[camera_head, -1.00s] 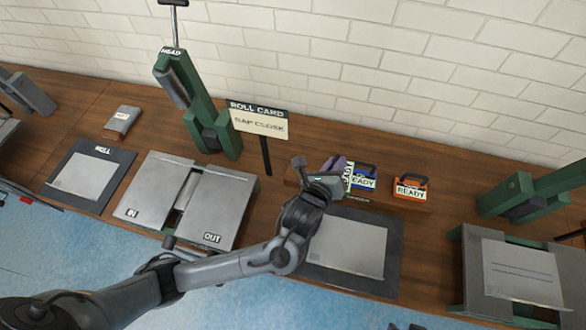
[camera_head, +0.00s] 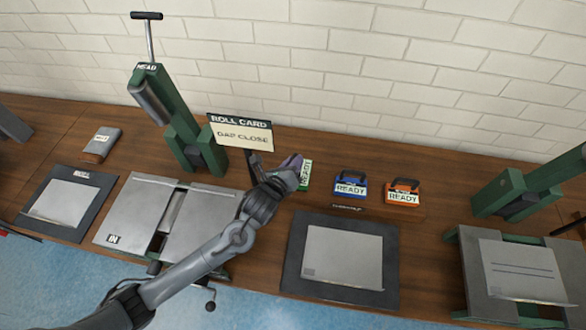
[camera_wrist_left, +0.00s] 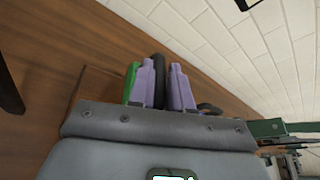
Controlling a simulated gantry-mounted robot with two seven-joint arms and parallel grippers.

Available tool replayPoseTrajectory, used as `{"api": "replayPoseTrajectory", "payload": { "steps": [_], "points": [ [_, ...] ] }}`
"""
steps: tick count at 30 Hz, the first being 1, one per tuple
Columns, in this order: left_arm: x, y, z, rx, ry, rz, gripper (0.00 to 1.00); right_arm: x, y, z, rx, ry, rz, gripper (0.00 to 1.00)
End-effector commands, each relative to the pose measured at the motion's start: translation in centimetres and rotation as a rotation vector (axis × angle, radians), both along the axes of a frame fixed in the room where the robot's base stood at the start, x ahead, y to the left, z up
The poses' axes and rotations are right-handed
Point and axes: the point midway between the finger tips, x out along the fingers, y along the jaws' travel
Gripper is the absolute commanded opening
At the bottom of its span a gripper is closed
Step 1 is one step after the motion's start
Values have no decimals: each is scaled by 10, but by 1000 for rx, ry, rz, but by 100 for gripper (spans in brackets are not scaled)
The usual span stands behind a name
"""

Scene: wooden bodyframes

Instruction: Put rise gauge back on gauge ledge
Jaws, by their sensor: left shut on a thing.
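My left gripper (camera_head: 291,163), with purple fingers, is at the left end of the gauge ledge (camera_head: 375,210). It is shut on a gauge with a green body and a READY label (camera_head: 305,175). In the left wrist view a black handle (camera_wrist_left: 158,82) stands between the purple fingers, and part of the green body (camera_wrist_left: 131,84) shows beside them. I cannot tell whether the held gauge touches the ledge. A blue gauge (camera_head: 350,188) and an orange gauge (camera_head: 403,192), both marked READY, stand on the ledge to its right. My right gripper is not in view.
The ROLL CARD sign (camera_head: 240,133) stands behind my left arm. A green post marked HEAD (camera_head: 178,115) is at the left back. Grey plates (camera_head: 135,215) and a dark mat with a grey sheet (camera_head: 343,257) lie in front. Another green stand (camera_head: 520,195) is at the right.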

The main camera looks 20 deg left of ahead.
Motion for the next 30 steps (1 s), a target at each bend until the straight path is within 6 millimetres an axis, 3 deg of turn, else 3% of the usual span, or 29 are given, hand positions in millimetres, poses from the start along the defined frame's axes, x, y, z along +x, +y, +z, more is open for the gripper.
{"api": "replayPoseTrajectory", "payload": {
  "steps": [6, 18, 19, 24, 30],
  "points": [
    [0, 0, -27, -1, 0, 0, 0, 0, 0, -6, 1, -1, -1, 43],
    [0, 0, -31, 0, -1, 1, 0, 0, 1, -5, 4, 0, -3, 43],
    [-1, 0, -32, 1, 1, 0, 20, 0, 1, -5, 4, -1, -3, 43],
    [-1, 0, -32, 0, 1, 0, 44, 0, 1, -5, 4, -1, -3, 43],
    [-1, 0, -32, 0, 1, 0, 44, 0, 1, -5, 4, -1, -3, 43]
  ]
}}
